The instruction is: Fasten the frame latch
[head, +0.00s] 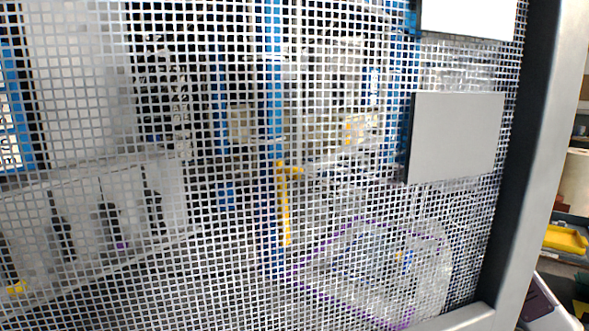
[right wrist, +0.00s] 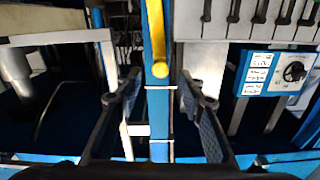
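A yellow latch handle (head: 285,210) shows through the wire mesh in the head view, hanging beside a blue upright post (head: 267,205). In the right wrist view the yellow handle (right wrist: 156,35) runs down the front of the blue post (right wrist: 159,120) and ends in a rounded knob. My right gripper (right wrist: 161,78) is open and empty, one dark finger on each side of the post and the handle's lower end in the picture. I cannot tell whether the fingers reach around the handle or stay short of it. I cannot make out my grippers clearly through the mesh in the head view.
A mesh panel with a grey metal frame (head: 541,150) fills the head view, carrying a blank grey plate (head: 455,138). A yellow tray (head: 565,240) lies at far right. A blue control box with a dial (right wrist: 275,73) stands right of the post in the wrist view.

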